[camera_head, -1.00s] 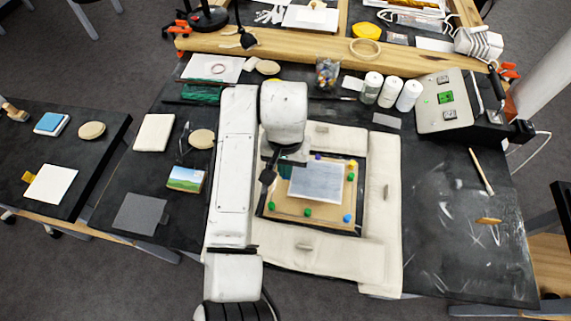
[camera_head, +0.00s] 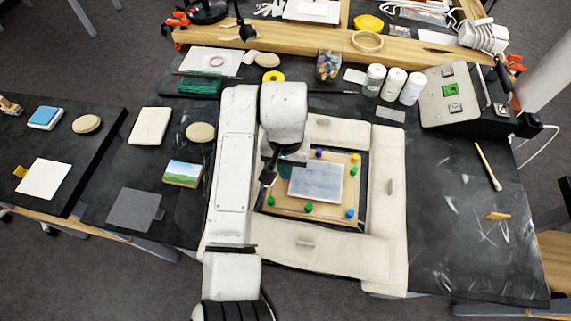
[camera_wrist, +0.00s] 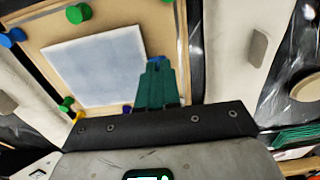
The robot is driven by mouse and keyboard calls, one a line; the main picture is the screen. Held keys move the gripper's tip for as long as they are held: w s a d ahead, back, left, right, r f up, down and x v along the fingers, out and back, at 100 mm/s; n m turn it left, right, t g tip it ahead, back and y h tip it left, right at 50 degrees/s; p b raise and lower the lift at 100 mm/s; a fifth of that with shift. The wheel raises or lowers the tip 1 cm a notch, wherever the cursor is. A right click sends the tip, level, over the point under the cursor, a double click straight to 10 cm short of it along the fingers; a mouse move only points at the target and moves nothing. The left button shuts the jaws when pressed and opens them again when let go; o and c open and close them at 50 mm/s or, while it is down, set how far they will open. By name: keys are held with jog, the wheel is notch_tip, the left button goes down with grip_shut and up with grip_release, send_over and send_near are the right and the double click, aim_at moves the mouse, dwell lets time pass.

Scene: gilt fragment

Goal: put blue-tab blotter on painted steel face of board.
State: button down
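The blue-tab blotter, a pale blue-grey sheet (camera_head: 316,183), lies flat over the middle of the board (camera_head: 285,205), resting on it or just above; I cannot tell which. It also shows in the wrist view (camera_wrist: 95,65), with its blue tab at the edge nearest me. My gripper (camera_head: 288,168) is over the board's left side. In the wrist view its green fingers (camera_wrist: 156,68) are close together at the tab and appear shut on it. The sheet covers the board's middle. Green, blue, yellow and purple pegs stand around it.
Pale padded bars (camera_head: 390,195) surround the board. Three white bottles (camera_head: 393,84), a jar (camera_head: 328,66) and a switch box (camera_head: 450,95) stand behind. A yellow-tab sheet (camera_head: 43,179) and a grey tabbed sheet (camera_head: 135,209) lie left. A brush (camera_head: 488,167) lies right; much of that side is clear.

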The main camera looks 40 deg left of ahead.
jog(key=shift+f, duration=0.35)
dwell(0.3)
jog(key=c, duration=1.3)
grip_release()
jog(key=shift+o, duration=0.2)
